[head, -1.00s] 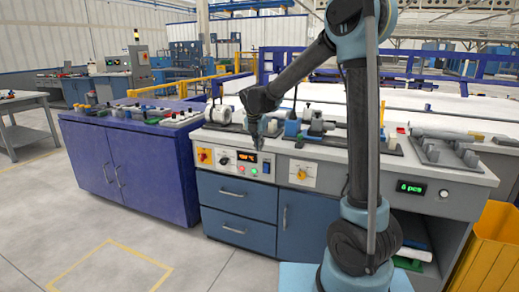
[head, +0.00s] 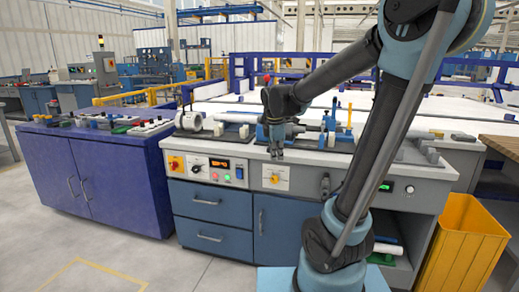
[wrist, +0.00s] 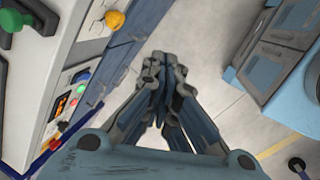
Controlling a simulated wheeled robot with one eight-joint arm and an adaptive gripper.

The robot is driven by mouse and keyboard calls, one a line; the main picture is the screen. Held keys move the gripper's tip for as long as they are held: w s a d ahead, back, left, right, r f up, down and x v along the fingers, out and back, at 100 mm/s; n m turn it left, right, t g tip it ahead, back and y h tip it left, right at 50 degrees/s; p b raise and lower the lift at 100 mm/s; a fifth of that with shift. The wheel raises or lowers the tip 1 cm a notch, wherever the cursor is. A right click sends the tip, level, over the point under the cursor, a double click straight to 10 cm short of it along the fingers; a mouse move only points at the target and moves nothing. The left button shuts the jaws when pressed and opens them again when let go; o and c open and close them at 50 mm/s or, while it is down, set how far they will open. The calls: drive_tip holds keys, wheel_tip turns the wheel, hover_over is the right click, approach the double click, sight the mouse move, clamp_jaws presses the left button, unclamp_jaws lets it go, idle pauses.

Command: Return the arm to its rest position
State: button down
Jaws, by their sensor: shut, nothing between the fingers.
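My arm (head: 385,120) reaches up from its base at the lower right and bends over toward the workbench. My gripper (head: 276,150) hangs pointing down in front of the bench's front edge, left of the arm's upright part. In the wrist view my gripper (wrist: 163,72) has its fingers together with nothing between them. Below it are the grey floor (wrist: 205,75) and the blue bench front. No pipe is in its fingers.
The workbench (head: 240,178) has a control panel with buttons and a yellow knob (head: 276,178) near my gripper. Pipes and fixtures stand on its top. A purple cabinet (head: 100,180) is at left, a yellow bin (head: 462,240) at right. Floor at front left is clear.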

drive_tip(key=s+d+f+m, duration=0.3)
drive_tip(key=s+d+m, duration=0.1)
drive_tip(key=s+m, duration=0.2)
drive_tip(key=s+d+f+m, duration=0.4)
drive_tip(key=s+m, duration=0.3)
drive_tip(key=s, duration=0.2)
drive_tip(key=s+d+f+m, duration=0.4)
drive_tip(key=s+m, duration=0.2)
drive_tip(key=s, duration=0.2)
drive_tip(key=shift+d+y, duration=0.15)
drive_tip(key=shift+y, duration=0.25)
drive_tip(key=shift+s, duration=0.1)
drive_tip(key=shift+w+f, duration=0.15)
drive_tip(key=shift+w, duration=0.3)
drive_tip(key=c, duration=2.4)
unclamp_jaws()
